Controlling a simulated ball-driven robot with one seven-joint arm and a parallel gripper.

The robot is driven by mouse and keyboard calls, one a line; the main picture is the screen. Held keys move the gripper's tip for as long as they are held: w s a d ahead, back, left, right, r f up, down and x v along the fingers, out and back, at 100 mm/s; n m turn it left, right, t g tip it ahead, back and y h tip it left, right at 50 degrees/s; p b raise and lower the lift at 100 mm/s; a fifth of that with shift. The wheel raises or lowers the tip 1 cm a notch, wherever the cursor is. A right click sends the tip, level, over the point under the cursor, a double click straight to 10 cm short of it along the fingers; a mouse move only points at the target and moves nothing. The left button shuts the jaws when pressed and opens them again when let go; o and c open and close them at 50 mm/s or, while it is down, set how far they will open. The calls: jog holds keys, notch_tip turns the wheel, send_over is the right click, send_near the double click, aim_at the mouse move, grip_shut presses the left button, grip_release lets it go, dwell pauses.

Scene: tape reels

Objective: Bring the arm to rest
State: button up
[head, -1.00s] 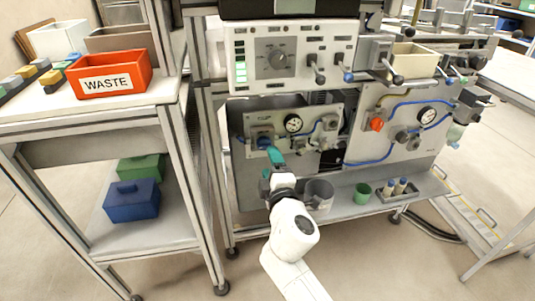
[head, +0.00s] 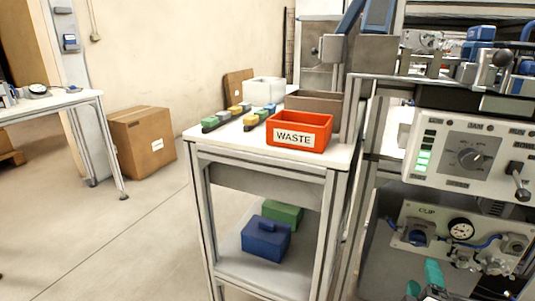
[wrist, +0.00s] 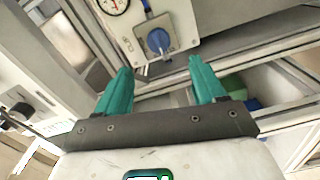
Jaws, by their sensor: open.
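My gripper (head: 424,281) shows at the lower right of the head view, where only its teal fingers are clear and the rest of my arm is mostly out of frame. In the wrist view, my gripper (wrist: 161,66) has its two teal fingers spread wide apart with nothing between them. The panel's blue knob (wrist: 158,41) lies beyond the fingertips and looks clear of them. In the head view the fingers are below the grey panel (head: 395,222).
A white-topped bench (head: 230,150) bears an orange WASTE bin (head: 298,131). Blue (head: 266,240) and green (head: 283,212) boxes sit on its lower shelf. A cardboard box (head: 141,141) stands on the floor. Open floor (head: 110,235) lies left of the bench.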

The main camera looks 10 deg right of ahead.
jog(key=s+f+m+g+y, duration=0.3)
jog(key=s+f+m+g, duration=0.5)
jog(key=s+f, duration=0.55)
jog(key=s+a+f+m+g+y, duration=0.1)
jog(key=s+a+f+g+y, duration=0.55)
jog(key=s+a, duration=0.6)
notch_tip(320, 180, up, 26)
jog(key=d+p, duration=0.1)
jog(key=p, duration=2.5)
jog(key=shift+t, duration=0.35)
jog(key=shift+w+f, duration=0.1)
jog(key=shift+c, duration=0.3)
